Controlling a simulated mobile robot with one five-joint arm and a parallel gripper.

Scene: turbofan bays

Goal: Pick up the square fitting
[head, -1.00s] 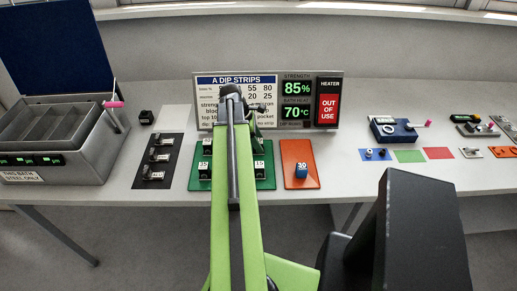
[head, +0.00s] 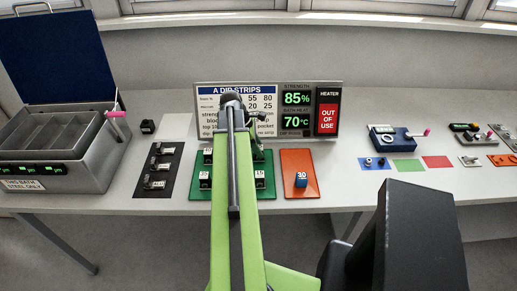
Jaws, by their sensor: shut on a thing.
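My green arm reaches up the middle of the head view over the bench. My gripper (head: 259,124) is at its far end, in front of the sign panel and above the back of the green mat (head: 268,186). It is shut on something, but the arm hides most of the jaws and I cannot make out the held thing. I cannot tell for sure which thing is the square fitting. Several small dark fittings (head: 153,184) stand on the black mat (head: 166,163). Several dark numbered blocks (head: 259,183) stand on the green mat, partly hidden by my arm.
A grey bath (head: 97,169) with a raised blue lid stands at left. The sign panel (head: 210,105) stands behind the mats. A blue block marked 30 (head: 301,180) is on the orange mat (head: 297,160). A blue device (head: 385,143) and small coloured mats are at right. Bench between is clear.

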